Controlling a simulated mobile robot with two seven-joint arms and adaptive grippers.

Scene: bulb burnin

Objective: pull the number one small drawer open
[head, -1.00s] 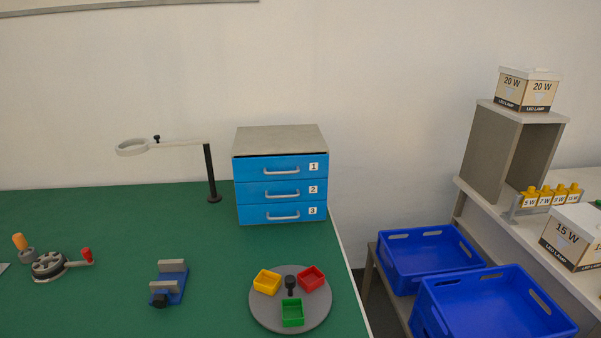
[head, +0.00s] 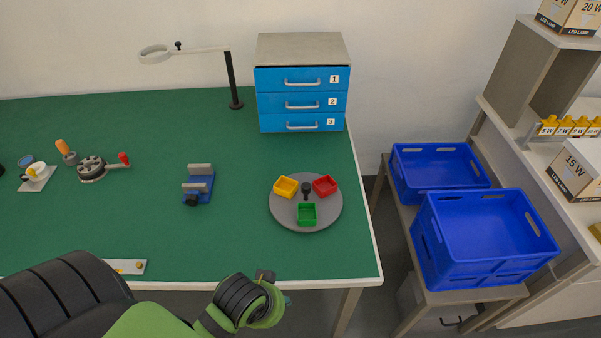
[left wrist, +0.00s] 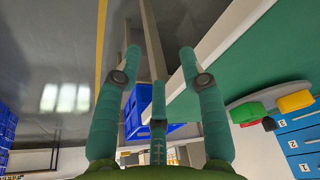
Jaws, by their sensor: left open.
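The small drawer cabinet has blue fronts and a grey top (head: 302,47) and stands at the back right of the green table. Its number one drawer (head: 268,79) is the top one, with a pale bar handle (head: 301,82), and looks shut. Drawers two (head: 270,102) and three (head: 268,123) below also look shut. My left gripper (head: 268,282) is beyond the table's front edge, well apart from the cabinet. In the left wrist view its green fingers (left wrist: 158,70) are spread and empty, and the cabinet (left wrist: 298,145) shows at the right edge. My right gripper is not in view.
A grey turntable (head: 281,218) with yellow, red and green trays sits in front of the cabinet. A lamp stand (head: 233,85) is left of it, a blue vise (head: 199,187) farther forward. Blue crates (head: 487,235) stand right of the table.

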